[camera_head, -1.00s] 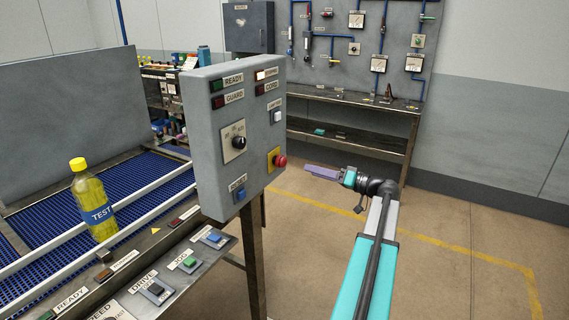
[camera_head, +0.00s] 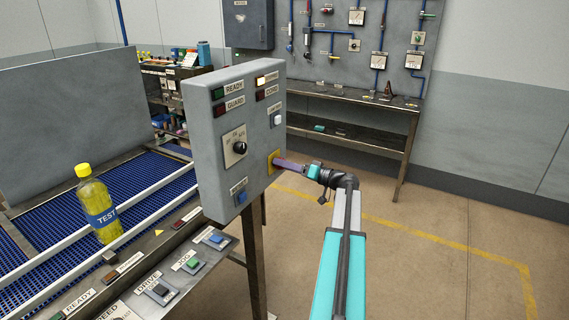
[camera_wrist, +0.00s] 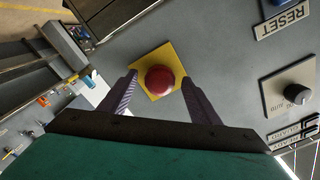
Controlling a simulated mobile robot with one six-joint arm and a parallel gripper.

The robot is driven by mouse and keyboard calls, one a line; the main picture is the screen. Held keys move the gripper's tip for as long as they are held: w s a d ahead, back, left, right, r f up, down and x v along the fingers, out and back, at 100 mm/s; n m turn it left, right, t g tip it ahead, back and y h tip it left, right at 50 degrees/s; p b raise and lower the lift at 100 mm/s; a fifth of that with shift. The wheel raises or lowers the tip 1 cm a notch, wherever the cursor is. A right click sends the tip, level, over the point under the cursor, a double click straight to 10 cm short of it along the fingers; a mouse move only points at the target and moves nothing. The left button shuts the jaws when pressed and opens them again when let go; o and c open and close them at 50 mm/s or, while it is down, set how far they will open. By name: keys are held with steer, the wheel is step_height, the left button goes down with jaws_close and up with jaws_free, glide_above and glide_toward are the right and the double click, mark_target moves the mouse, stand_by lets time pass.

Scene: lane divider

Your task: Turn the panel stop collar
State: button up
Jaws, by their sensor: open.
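The red stop button with its collar (camera_wrist: 159,80) sits on a yellow square plate (camera_wrist: 146,58) on the grey control panel (camera_head: 207,150). In the head view my gripper hides the red button, and only part of the yellow plate (camera_head: 272,157) shows. My gripper (camera_wrist: 160,76) is open in the wrist view, with one purple finger on each side of the red button. In the head view my gripper (camera_head: 284,163) reaches the panel's right part from the right. I cannot tell whether the fingers touch the collar.
A black selector knob (camera_head: 240,148) and a blue button (camera_head: 241,196) are on the same panel face. A white button (camera_head: 277,121) is above. A yellow-capped bottle (camera_head: 97,207) stands on the blue conveyor at left. Open floor (camera_head: 430,260) lies at right.

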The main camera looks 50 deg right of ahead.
steer(key=shift+w, duration=0.3)
steer(key=shift+c, duration=0.3)
steer(key=c, duration=1)
steer(key=shift+f+m+b, duration=0.15)
steer(key=shift+m+b, duration=0.35)
steer(key=shift+b, duration=0.2)
steer(key=shift+m+b, duration=0.8)
steer(key=shift+b, duration=0.05)
steer(key=shift+s+m+b, duration=0.1)
steer(key=shift+m+b, duration=0.95)
steer(key=shift+m, duration=1.15)
